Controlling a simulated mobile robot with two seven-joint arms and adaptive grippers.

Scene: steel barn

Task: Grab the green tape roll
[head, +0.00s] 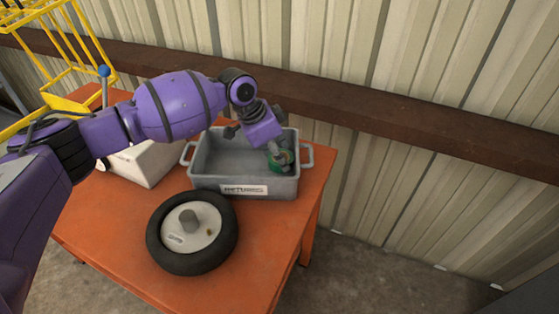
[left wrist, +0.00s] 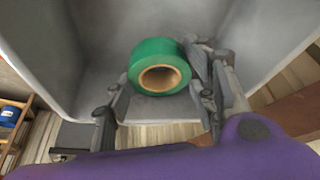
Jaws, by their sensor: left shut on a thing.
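The green tape roll (left wrist: 148,59) has a tan cardboard core. It sits inside the grey bin (head: 229,182), at the bin's right end in the head view, where it is partly hidden (head: 284,167). My left gripper (head: 276,151) reaches down into the bin from above. In the left wrist view its fingers (left wrist: 163,88) are on both sides of the roll, and it is shut on the roll. My right gripper is not in view.
The bin stands on an orange table (head: 262,225). A black wheel with a white hub (head: 160,245) lies in front of it, and a white box (head: 146,164) is to its left. A corrugated wall with a brown beam (head: 400,118) runs behind.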

